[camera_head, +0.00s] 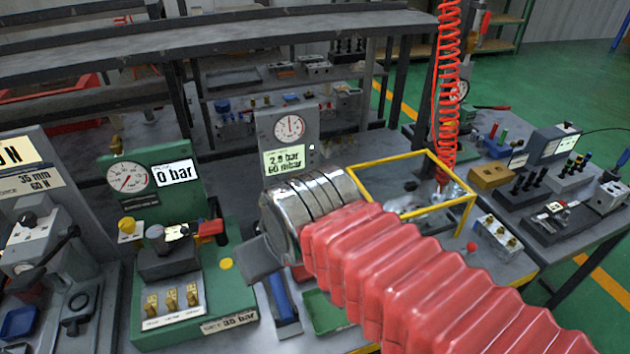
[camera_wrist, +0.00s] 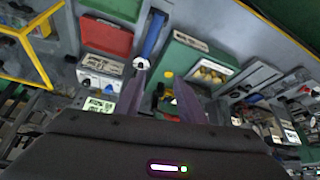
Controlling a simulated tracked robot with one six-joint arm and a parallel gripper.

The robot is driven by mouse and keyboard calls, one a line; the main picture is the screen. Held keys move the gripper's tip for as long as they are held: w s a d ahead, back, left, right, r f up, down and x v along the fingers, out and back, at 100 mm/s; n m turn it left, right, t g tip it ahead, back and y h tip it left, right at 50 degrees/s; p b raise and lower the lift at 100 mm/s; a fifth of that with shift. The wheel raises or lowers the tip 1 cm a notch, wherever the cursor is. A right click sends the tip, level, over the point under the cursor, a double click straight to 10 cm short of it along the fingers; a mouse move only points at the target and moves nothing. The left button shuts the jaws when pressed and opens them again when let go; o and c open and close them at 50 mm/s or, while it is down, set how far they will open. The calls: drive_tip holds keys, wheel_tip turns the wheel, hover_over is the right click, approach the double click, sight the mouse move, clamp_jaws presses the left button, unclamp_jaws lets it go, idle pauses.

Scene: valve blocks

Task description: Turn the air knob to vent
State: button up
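I cannot tell for sure which knob is the air knob. The green test station (camera_head: 190,290) shows a dial gauge, a "0 bar" display, a grey round knob (camera_head: 155,233), a yellow knob (camera_head: 127,226) and a red handle (camera_head: 210,228). A grey gauge unit (camera_head: 289,135) reading about 2.9 bar stands behind my wrist. In the wrist view a light block with knobs (camera_wrist: 98,80) lies left of the fingers. My gripper (camera_wrist: 160,88) has two dark fingers apart, with nothing seen between them. In the head view my gripper (camera_head: 258,258) is right of the green station, mostly hidden by my wrist.
A blue-handled tool (camera_head: 281,298) and a green tray (camera_head: 325,312) lie near my wrist. A yellow frame (camera_head: 465,215) stands to the right, with a red coiled hose (camera_head: 447,90) hanging behind it. A red tray (camera_wrist: 105,38) shows in the wrist view. Grey machines crowd the left.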

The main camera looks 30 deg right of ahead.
drive_tip(key=shift+o, duration=0.9)
drive_tip(key=shift+w+d+r, duration=0.15)
drive_tip(key=shift+w+r, duration=0.15)
drive_tip(key=shift+w, duration=0.05)
drive_tip(key=w+d+r+g, duration=0.1)
drive_tip(key=w+d+r, duration=0.2)
drive_tip(key=w+d, duration=0.3)
drive_tip(key=w+d+r+g, duration=0.2)
drive_tip(key=w+d, duration=0.2)
drive_tip(key=w, duration=0.5)
drive_tip(key=w+d+f+g, duration=0.1)
drive_tip(key=w+d+f, duration=0.2)
drive_tip(key=w+d, duration=0.2)
drive_tip(key=w+d+f+g, duration=0.1)
drive_tip(key=w+d+f, duration=0.1)
drive_tip(key=w+d, duration=0.4)
drive_tip(key=d, duration=0.5)
drive_tip(key=shift+d+f+g, duration=0.25)
drive_tip(key=shift+f+g, duration=0.05)
drive_tip(key=shift+f, duration=0.1)
drive_tip(key=shift+w+f, duration=0.1)
drive_tip(key=shift+f, duration=0.05)
wheel_tip(320, 180, down, 14)
drive_tip(key=shift+r, duration=0.2)
drive_tip(key=shift+c, duration=0.3)
